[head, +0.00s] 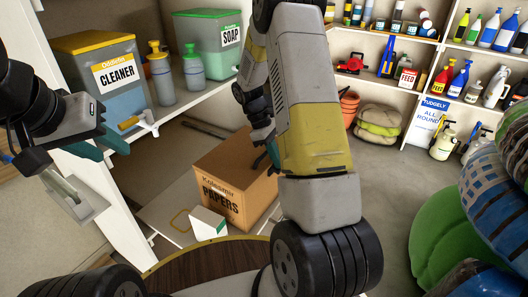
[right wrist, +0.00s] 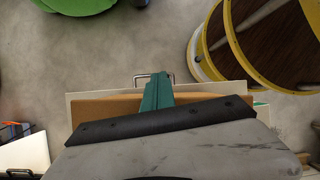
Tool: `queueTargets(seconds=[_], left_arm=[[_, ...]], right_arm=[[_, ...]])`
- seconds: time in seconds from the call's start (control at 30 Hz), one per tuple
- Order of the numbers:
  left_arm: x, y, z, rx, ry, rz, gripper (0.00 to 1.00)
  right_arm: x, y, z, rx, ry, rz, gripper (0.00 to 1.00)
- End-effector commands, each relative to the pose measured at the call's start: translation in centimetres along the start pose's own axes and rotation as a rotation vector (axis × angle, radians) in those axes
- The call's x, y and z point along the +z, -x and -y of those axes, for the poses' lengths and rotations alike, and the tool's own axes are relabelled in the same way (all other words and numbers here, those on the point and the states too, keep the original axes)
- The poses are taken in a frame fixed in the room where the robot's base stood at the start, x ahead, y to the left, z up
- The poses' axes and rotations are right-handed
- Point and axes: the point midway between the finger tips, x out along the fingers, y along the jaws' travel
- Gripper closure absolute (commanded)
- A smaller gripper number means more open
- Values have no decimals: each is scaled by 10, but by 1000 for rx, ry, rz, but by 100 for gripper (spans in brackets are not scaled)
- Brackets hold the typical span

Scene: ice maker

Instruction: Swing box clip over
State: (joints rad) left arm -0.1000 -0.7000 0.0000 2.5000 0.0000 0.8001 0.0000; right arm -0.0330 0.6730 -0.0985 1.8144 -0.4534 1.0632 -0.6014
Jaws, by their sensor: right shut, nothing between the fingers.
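A brown cardboard box (head: 222,180) lettered "PAPERS" stands on a low pale board. I cannot make out a clip on it. My right gripper (head: 272,151) is over the box's right part in the head view, partly hidden by my forearm. In the right wrist view its green fingers (right wrist: 157,92) are together and empty, above the brown box edge (right wrist: 105,108). I cannot tell if they touch the box. My left gripper (head: 101,147) is at the left by the white shelf frame, its green fingers apart, with nothing seen between them.
A yellow-lidded CLEANER container (head: 112,75), pump bottles (head: 160,75) and a green-lidded SOAP container (head: 212,45) stand on the shelf above the box. A small white carton (head: 207,224) lies before it. Stacked sacks (head: 440,232) are at the right. Floor between is clear.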

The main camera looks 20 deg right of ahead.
Motion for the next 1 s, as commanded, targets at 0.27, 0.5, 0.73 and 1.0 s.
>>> queueTargets(seconds=[0.27,0.5,0.73,1.0], left_arm=[[0,0,0,0,0,0,64],[0,0,0,0,0,0,64],[0,0,0,0,0,0,64],[0,0,0,0,0,0,64]], right_arm=[[-1,-7,0,0,1,-1,100],[-1,-13,0,1,1,-2,100],[0,-19,0,0,1,0,100],[0,-26,0,1,1,-1,100]])
